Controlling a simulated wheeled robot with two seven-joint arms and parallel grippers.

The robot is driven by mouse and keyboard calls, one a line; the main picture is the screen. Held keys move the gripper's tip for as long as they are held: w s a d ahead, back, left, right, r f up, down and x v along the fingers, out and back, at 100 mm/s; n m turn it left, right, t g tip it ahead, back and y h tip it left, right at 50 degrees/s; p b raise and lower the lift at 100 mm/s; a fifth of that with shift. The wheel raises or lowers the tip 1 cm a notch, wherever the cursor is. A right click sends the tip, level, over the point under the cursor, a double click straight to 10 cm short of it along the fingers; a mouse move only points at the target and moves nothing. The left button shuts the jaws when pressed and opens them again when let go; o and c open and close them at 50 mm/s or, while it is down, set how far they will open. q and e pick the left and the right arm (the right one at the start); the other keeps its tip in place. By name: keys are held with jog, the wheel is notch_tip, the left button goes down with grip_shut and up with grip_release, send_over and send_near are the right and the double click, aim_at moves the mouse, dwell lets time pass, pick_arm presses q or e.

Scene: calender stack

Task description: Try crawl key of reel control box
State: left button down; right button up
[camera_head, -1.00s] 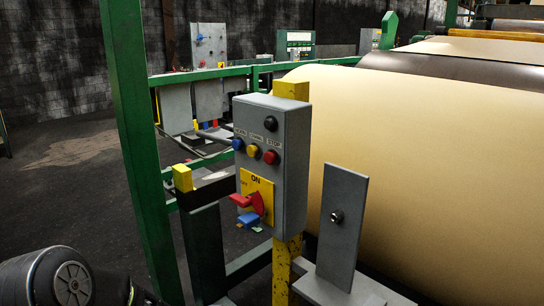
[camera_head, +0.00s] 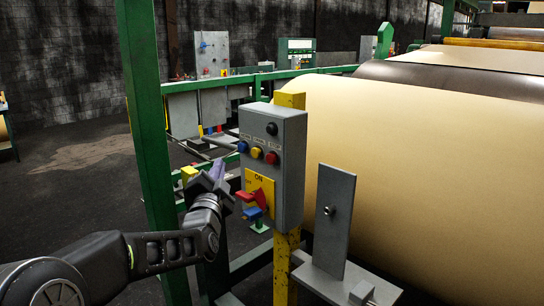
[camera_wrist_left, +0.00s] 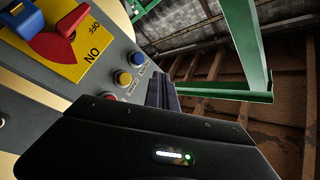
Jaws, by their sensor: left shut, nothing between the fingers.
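The grey reel control box (camera_head: 291,165) stands on a yellow post in the head view. Its face has a blue button (camera_head: 242,147), a yellow button (camera_head: 256,153), a red button (camera_head: 271,158) and a black knob (camera_head: 271,128). The button labels are too small to read surely. My left gripper (camera_head: 218,169) is shut and empty, left of the box and a little below the blue button, apart from it. In the left wrist view the fingers (camera_wrist_left: 160,93) show close to the blue button (camera_wrist_left: 137,59) and yellow button (camera_wrist_left: 123,78). My right gripper is not in view.
A red rotary switch (camera_head: 258,198) on a yellow ON/OFF plate juts out below the buttons. A green post (camera_head: 147,110) stands left of my gripper. A grey upright plate (camera_head: 332,225) and a large cream roll (camera_head: 420,170) lie to the right.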

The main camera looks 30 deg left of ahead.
aim_at(256, 153)
pick_arm(q)
jog(key=w+d+p, duration=0.2)
jog(key=w+p, duration=0.1)
jog(key=w, duration=0.5)
jog(key=shift+w+f+m, duration=0.15)
jog(key=shift+w+m, duration=0.25)
dwell(0.4)
jog(key=shift+w, duration=0.15)
dwell(1.8)
jog(key=shift+w+d, duration=0.1)
jog(key=shift+w, duration=0.15)
jog(key=shift+w+d, duration=0.15)
jog(key=shift+w, duration=0.35)
dwell(1.0)
jog(key=shift+s+b, duration=0.1)
jog(key=shift+b, duration=0.2)
jog(key=shift+s+a+b, duration=0.25)
jog(key=shift+s+b, duration=0.2)
jog(key=shift+s, duration=0.35)
